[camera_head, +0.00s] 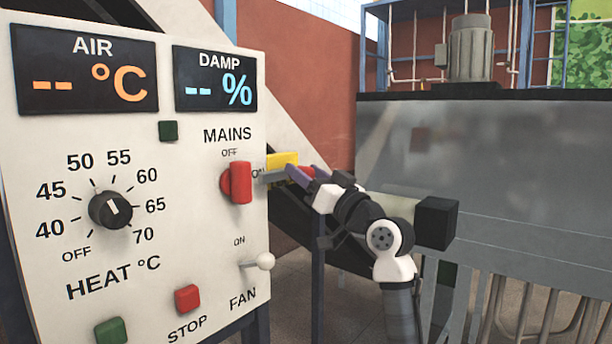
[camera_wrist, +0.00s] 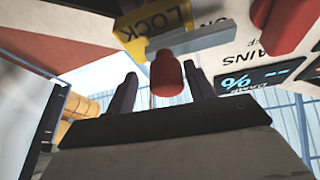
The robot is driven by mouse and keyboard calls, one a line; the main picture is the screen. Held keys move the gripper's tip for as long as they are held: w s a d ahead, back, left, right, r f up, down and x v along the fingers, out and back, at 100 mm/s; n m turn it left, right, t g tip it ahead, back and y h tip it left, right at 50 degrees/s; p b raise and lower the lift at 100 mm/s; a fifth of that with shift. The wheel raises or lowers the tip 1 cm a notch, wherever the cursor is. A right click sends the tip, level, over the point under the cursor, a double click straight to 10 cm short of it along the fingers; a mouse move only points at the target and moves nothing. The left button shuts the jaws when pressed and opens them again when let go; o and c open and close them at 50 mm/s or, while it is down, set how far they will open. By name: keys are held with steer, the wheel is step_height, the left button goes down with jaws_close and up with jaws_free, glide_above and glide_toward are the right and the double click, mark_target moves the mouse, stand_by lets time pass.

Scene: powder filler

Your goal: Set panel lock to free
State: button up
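The panel lock is a yellow plate (camera_head: 282,159) on the right edge of the white panel, and its LOCK lettering shows in the wrist view (camera_wrist: 158,24). A grey lever (camera_head: 275,177) crosses the plate; it also shows in the wrist view (camera_wrist: 192,41). A red knob (camera_wrist: 167,76) sits at the lever's end. My gripper (camera_wrist: 162,80) is open, with one dark finger on each side of the red knob. Gaps show between knob and fingers. In the head view my gripper (camera_head: 308,176) is at the knob, partly hiding it.
The panel carries a red MAINS switch (camera_head: 238,183) close left of the lock, a HEAT dial (camera_head: 111,209), a FAN toggle (camera_head: 262,262) and a red STOP button (camera_head: 187,298). A grey machine (camera_head: 480,150) stands to the right.

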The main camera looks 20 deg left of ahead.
steer(key=shift+s, duration=0.15)
steer(key=b+v, duration=0.5)
steer(key=v, duration=0.8)
steer(key=shift+d, duration=0.35)
steer(key=shift+s+f, duration=0.1)
steer(key=shift+f, duration=0.05)
